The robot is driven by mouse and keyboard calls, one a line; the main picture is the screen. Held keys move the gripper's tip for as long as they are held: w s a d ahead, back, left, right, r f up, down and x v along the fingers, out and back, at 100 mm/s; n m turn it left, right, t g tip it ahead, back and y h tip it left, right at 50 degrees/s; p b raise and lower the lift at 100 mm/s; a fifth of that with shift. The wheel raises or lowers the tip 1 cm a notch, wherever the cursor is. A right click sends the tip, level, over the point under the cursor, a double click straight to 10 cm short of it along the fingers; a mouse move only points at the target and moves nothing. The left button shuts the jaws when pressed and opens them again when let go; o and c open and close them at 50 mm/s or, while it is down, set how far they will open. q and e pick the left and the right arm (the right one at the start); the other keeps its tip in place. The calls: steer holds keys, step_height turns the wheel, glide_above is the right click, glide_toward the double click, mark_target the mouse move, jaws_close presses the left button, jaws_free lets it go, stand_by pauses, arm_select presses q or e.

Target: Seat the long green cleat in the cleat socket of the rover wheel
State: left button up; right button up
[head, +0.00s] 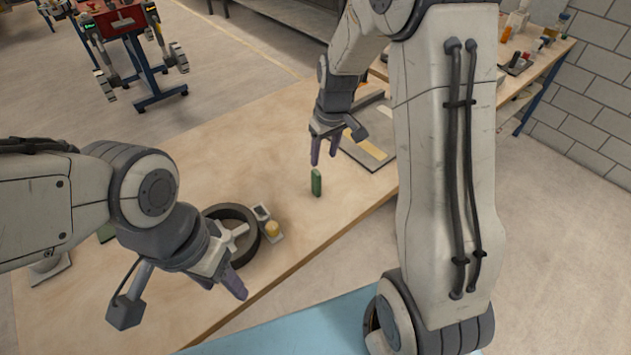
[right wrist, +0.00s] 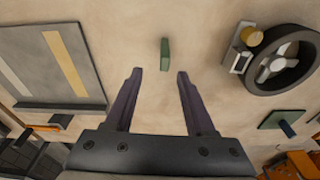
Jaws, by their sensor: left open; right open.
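I cannot make out the socket.
A small pale fixture with a yellow cylinder (head: 272,229) stands against the wheel's right side. A grey board with a yellow stripe (head: 370,151) lies behind my right gripper. A green plate (right wrist: 281,119) lies beyond the wheel. The table around the cleat is clear.

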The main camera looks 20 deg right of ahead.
mark_target(317, 172)
steer(key=f, duration=0.4)
steer(key=shift+w+a, duration=0.2)
steer(key=shift+w, duration=0.05)
steer(key=shift+w+a+f+p, duration=0.15)
steer(key=shift+w+f+p, duration=0.1)
steer(key=shift+f, duration=0.6)
steer(key=shift+w+a+f+p, duration=0.2)
steer(key=shift+f, duration=0.65)
steer(key=shift+w+a+f+p, duration=0.15)
steer(key=shift+w+f+p, duration=0.1)
steer(key=shift+f, duration=0.6)
jaws_close()
